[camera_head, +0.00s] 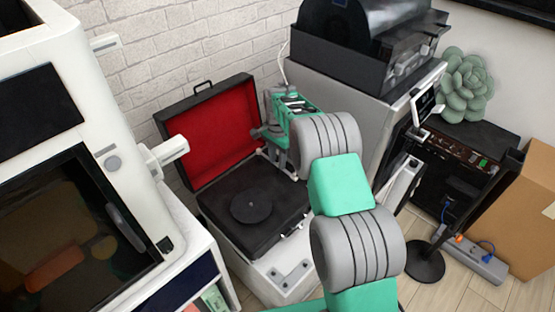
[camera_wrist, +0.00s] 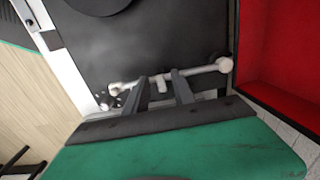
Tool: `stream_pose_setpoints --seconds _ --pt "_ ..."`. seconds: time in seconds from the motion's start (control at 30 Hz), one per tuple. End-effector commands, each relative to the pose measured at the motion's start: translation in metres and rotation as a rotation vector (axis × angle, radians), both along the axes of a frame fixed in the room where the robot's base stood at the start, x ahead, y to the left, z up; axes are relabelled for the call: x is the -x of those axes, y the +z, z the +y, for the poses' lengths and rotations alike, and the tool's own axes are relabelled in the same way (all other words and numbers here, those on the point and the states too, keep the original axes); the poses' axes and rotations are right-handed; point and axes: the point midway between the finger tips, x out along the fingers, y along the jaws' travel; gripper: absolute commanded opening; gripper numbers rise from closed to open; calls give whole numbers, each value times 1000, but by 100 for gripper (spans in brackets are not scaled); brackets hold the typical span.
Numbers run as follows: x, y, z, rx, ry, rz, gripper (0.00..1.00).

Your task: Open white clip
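The white clip (camera_wrist: 161,85) is a small pale piece on the white tonearm (camera_wrist: 205,70) of the record player, seen in the wrist view. My gripper (camera_wrist: 160,76) is open, with one dark finger on each side of the clip. A gap shows between the clip and the fingers; I cannot tell whether either finger touches the tonearm. In the head view my gripper (camera_head: 268,134) is over the back right of the record player (camera_head: 225,222), in front of its red-lined lid. The clip is hidden there behind my gripper and arm.
The open lid (camera_head: 215,130) with red lining stands behind the deck, close to my gripper. A white machine (camera_head: 75,130) stands at left, and a grey cabinet (camera_head: 345,100) at right. A black round-based stand (camera_head: 425,262) is on the floor at right.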

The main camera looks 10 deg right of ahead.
Motion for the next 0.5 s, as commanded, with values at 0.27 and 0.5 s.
stream_pose_setpoints --seconds 0.27,0.5 --pt "0 0 0 0 0 0 7" --pt "0 0 0 0 0 0 0"
